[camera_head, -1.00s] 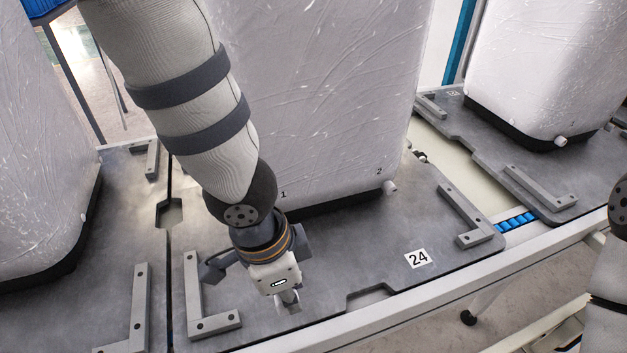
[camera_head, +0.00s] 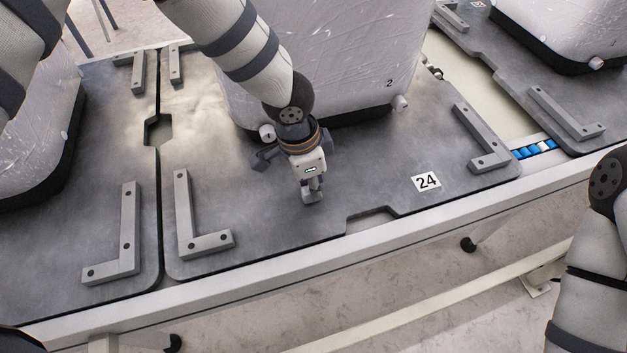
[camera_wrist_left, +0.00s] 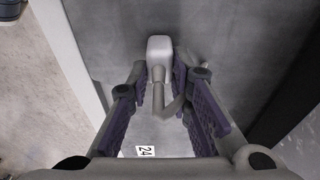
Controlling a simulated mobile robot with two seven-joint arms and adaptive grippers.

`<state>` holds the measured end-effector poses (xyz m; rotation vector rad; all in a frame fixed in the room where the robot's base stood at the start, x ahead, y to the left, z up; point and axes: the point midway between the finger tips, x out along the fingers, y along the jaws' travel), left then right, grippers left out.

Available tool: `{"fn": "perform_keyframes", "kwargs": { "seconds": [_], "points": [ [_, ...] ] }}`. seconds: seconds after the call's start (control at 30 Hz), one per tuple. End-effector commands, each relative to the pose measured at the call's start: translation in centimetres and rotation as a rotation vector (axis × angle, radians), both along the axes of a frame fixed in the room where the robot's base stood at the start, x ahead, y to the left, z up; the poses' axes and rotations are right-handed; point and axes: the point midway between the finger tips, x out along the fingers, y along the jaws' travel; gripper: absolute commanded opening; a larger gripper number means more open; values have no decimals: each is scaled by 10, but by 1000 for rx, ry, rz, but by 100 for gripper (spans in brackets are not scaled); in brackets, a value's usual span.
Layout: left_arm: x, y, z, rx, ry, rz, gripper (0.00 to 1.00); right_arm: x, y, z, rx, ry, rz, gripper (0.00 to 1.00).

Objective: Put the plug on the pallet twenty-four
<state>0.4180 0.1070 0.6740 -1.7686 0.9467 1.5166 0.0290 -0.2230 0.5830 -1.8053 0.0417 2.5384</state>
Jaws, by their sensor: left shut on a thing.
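Pallet twenty-four (camera_head: 370,165) is a dark grey plate with a white "24" label (camera_head: 426,181) near its front right. My left gripper (camera_head: 312,190) is over the pallet's front part, left of the label, pointing down. In the left wrist view, my gripper (camera_wrist_left: 158,80) is shut on the plug (camera_wrist_left: 159,47), a pale piece with a rounded block end and a grey stem. Whether the plug touches the pallet is unclear. In the head view the fingers mostly hide the plug. My right gripper is outside the frame; only its arm shows at the right edge.
A large wrapped container (camera_head: 340,60) stands at the back of the pallet, with a white spout (camera_head: 400,102) at its base and another (camera_head: 267,131) beside my wrist. L-shaped brackets (camera_head: 200,240) (camera_head: 485,140) rise at the corners. Bare pallet surrounds the label.

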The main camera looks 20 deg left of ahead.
Motion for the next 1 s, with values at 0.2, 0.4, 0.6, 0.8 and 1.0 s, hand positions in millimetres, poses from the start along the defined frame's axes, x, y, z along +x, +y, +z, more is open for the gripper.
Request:
{"fn": "perform_keyframes", "kwargs": {
  "seconds": [0.2, 0.4, 0.6, 0.8, 1.0],
  "points": [
    [0, 0, -3, -1, -1, -1, 22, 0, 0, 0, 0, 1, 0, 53],
    [0, 0, -2, -1, -1, 0, 40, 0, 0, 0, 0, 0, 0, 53],
    [0, 0, 1, -1, -2, 1, 40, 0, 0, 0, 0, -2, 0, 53],
    [-1, 5, 48, -2, -12, 3, 40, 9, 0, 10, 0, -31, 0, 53],
    [-7, 12, 99, -2, -8, 1, 40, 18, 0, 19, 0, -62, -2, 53]
  ]
}}
